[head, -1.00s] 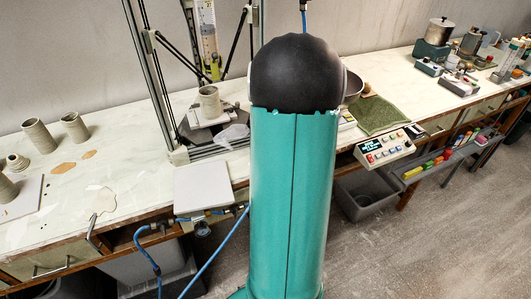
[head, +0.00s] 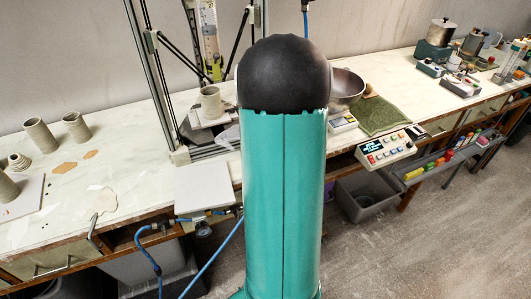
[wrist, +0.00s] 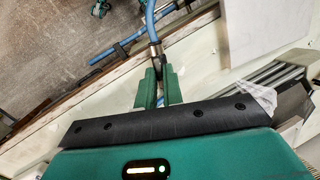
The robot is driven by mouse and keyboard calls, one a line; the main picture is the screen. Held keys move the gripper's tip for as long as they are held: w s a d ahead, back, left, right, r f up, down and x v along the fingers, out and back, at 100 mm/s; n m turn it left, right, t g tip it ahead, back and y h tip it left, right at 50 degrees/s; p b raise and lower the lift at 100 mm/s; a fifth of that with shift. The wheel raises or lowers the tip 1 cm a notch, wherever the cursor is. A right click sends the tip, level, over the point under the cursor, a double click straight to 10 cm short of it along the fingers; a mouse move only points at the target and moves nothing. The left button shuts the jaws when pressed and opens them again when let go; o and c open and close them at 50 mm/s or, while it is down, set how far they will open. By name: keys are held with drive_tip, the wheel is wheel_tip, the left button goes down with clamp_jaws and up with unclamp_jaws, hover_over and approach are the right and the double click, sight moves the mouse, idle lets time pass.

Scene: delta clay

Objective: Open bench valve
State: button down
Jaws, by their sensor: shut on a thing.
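The bench valve assembly (head: 198,218) sits at the bench's front edge in the head view, with blue hose (head: 150,232) on its left and a small round dark part (head: 203,231) below it. In the wrist view, my gripper (wrist: 158,73) is at the bench edge, its two green fingers close together. They are shut on a narrow part of the bench valve fitting (wrist: 156,49), below a blue hose (wrist: 151,20). The gripped part is mostly hidden between the fingers. My arm hides my gripper in the head view.
A white square tile (head: 203,188) lies just above the valve. A metal frame (head: 160,80) with a clay cup (head: 211,102) stands behind. Grey bins (head: 364,197) are under the bench.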

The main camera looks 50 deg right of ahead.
drive_tip(key=shift+a, duration=0.1)
idle(0.3)
drive_tip(key=c, duration=1.5)
unclamp_jaws()
drive_tip(key=shift+c, duration=0.2)
drive_tip(key=v, duration=1.3)
drive_tip(key=shift+r, duration=0.4)
drive_tip(key=w+a+r+n+t+h, duration=0.1)
drive_tip(key=w+a+r+n, duration=0.1)
drive_tip(key=a, duration=0.9)
drive_tip(key=w+a+r+n+h, duration=0.2)
drive_tip(key=w+a+r, duration=0.1)
drive_tip(key=a, duration=0.8)
drive_tip(key=s+a+f+n+t, duration=0.1)
drive_tip(key=s+a+n+t, duration=0.1)
drive_tip(key=a, duration=0.7)
drive_tip(key=s+a+f+n+t, duration=0.2)
drive_tip(key=s+a, duration=0.3)
drive_tip(key=a, duration=0.4)
drive_tip(key=shift+n, duration=0.5)
